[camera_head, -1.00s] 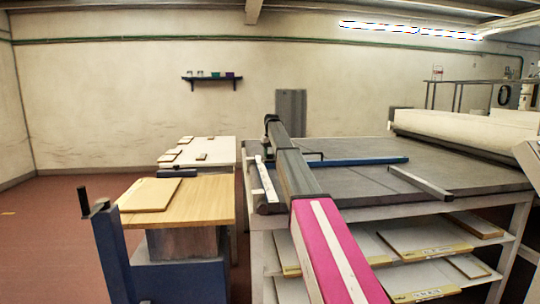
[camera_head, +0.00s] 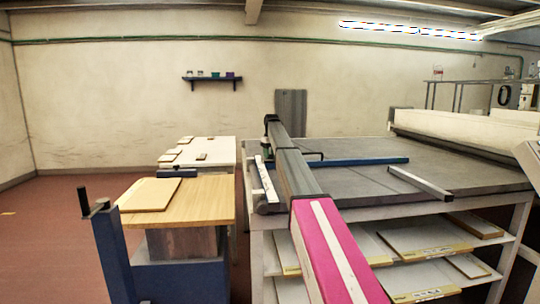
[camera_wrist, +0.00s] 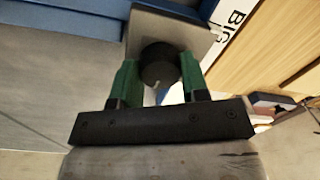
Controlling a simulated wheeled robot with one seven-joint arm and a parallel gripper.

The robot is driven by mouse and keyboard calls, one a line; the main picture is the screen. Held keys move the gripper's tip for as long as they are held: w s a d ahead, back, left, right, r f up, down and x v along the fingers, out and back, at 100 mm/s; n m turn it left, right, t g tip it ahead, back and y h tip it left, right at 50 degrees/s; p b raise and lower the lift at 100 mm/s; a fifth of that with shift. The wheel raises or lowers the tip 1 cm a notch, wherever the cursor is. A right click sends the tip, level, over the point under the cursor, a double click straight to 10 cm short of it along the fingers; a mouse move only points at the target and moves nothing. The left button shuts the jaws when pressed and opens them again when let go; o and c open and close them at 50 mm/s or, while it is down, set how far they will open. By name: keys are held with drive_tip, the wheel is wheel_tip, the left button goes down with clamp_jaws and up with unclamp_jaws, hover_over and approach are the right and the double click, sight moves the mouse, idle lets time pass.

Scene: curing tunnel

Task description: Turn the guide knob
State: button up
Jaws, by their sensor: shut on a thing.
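The round black guide knob (camera_wrist: 159,65) sits on a grey metal plate (camera_wrist: 185,30) in the wrist view. A small pale mark shows by its lower edge. My gripper (camera_wrist: 157,77) has its two green fingers on either side of the knob and is shut on it. In the head view my gripper (camera_head: 267,148) is at the left end of the grey table, partly hidden by my arm. I cannot make out the knob there. A blue bar (camera_head: 365,161) lies across the table to the right of my gripper.
The grey table (camera_head: 465,168) has boards on shelves below and a loose grey bar (camera_head: 418,182) on top. A white strip (camera_wrist: 230,28) with black lettering lies beside the plate. A wooden-topped stand (camera_head: 210,200) with a crank is on the left, across a narrow gap.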

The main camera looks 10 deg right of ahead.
drive_tip(key=o, duration=0.9)
drive_tip(key=shift+o, duration=0.2)
drive_tip(key=shift+r, duration=0.1)
wheel_tip(320, 180, up, 11)
drive_tip(key=shift+w+d, duration=0.15)
drive_tip(key=shift+d, duration=0.1)
drive_tip(key=shift+f, duration=0.2)
